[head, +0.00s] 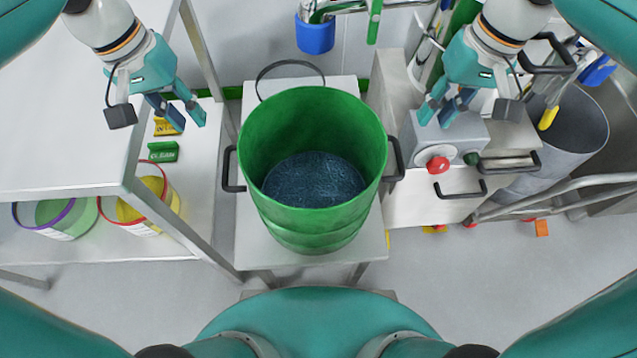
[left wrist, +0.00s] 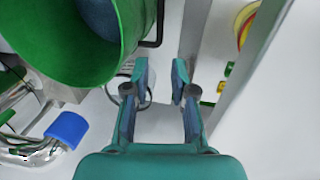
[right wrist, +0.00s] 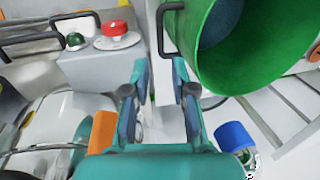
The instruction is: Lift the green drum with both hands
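The green drum (head: 312,222) stands upright and open on a small white stand (head: 255,258), with a dark blue textured surface inside. It has a dark handle on its left side (head: 231,170) and another on its right side (head: 396,160). My left gripper (head: 182,120) is open and empty, up and left of the drum. My right gripper (head: 440,112) is open and empty, up and right of it. The drum also shows at the upper left of the left wrist view (left wrist: 75,50) and at the upper right of the right wrist view (right wrist: 235,65). Neither gripper touches it.
A white table (head: 70,130) with a metal frame stands at left, with round tubs (head: 145,215) on its lower shelf. At right are a control box with a red button (head: 437,165) and a grey bin (head: 575,130). A blue cup (head: 315,35) hangs behind the drum.

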